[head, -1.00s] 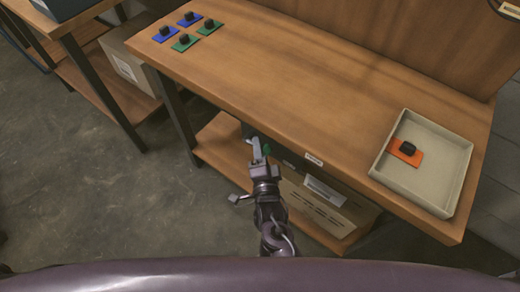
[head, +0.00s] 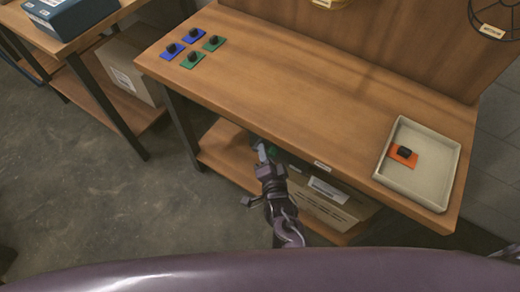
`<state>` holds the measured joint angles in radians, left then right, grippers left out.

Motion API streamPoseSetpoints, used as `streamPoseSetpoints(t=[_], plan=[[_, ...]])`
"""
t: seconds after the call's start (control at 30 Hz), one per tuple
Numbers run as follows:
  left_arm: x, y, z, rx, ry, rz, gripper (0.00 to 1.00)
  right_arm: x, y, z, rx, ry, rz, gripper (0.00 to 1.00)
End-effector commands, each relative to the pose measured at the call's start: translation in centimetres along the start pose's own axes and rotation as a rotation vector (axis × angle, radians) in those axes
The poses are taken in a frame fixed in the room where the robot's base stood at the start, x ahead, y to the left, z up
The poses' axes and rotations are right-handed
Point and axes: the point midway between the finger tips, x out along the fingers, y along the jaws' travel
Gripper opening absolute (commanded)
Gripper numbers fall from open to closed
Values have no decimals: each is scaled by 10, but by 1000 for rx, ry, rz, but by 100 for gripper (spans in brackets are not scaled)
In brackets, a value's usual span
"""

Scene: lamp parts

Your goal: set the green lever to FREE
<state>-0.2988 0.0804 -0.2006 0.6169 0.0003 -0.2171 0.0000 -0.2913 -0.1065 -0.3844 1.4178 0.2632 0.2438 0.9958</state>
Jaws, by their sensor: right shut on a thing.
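A small patch of green, the green lever (head: 273,150), shows at the front edge of the workbench. Most of it is hidden by my gripper and the bench edge. My right gripper (head: 262,150) reaches up from the bottom of the head view and is shut on the green lever. The lever's setting and any FREE marking cannot be made out. My left gripper is not in view.
The workbench (head: 290,90) carries blue pads (head: 172,48) and green pads (head: 193,60) with black knobs at its far left. A pale tray (head: 452,165) with an orange pad (head: 402,156) stands at the right. Cardboard boxes (head: 325,205) fill the shelf below.

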Motion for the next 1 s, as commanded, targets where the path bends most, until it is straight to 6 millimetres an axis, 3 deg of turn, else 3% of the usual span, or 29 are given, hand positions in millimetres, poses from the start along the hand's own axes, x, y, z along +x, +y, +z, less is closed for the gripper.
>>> streamPoseSetpoints(t=[0.03, 0.13, 0.53, 0.57, 0.7, 0.73, 1.0], plan=[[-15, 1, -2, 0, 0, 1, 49, 0, -12, -8, -19, 4, 13, 0], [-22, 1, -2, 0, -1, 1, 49, 0, -11, -9, -55, -3, 44, 0], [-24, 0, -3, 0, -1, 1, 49, 1, -8, -12, -80, 0, 60, 0], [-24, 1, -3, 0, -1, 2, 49, 1, -8, -12, -80, 0, 60, 32], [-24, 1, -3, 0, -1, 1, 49, 1, -8, -11, -79, -2, 59, 51], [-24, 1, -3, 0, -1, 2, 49, 1, -8, -10, -79, -3, 60, 55], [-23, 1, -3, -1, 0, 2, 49, -2, -6, -6, -77, -13, 65, 55]])
